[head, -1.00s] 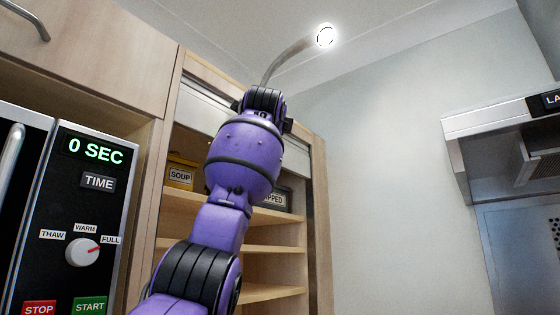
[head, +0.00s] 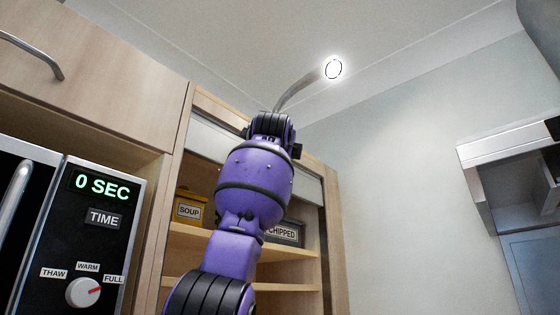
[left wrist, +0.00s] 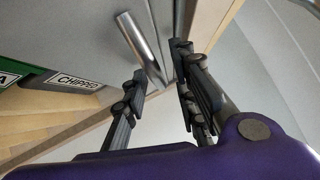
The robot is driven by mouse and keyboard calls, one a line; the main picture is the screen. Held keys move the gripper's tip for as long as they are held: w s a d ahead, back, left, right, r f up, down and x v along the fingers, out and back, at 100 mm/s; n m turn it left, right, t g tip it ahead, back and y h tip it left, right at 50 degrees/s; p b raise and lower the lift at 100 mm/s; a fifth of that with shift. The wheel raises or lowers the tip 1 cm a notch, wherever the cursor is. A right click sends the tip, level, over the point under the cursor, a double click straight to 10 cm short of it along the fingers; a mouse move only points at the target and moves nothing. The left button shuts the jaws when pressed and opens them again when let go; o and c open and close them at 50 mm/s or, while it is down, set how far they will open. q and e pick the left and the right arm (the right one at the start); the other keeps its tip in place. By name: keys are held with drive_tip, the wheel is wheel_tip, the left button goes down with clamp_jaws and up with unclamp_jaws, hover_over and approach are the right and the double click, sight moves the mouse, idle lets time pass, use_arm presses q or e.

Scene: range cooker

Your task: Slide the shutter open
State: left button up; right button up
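The shutter (head: 207,143) is a pale grey panel across the top of the wooden cabinet's opening. It is up at the top, with the shelves below it exposed. In the left wrist view the grey shutter surface (left wrist: 85,30) carries a shiny metal bar handle (left wrist: 141,46). My left gripper (left wrist: 160,63) is open, its dark fingers spread with the handle showing between and beyond them. I cannot tell whether they touch it. In the head view my purple left arm hides this gripper and the shutter's middle. My right gripper is not in view.
Shelves hold a yellow SOUP box (head: 190,208) and a grey CHIPPED box (head: 284,232). A microwave (head: 95,235) stands at the left below a closed cupboard door (head: 95,75). A cooker hood (head: 505,180) is at the right. Bare wall lies between hood and cabinet.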

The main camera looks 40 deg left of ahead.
use_arm(q)
drive_tip(key=v, duration=1.2)
idle(0.5)
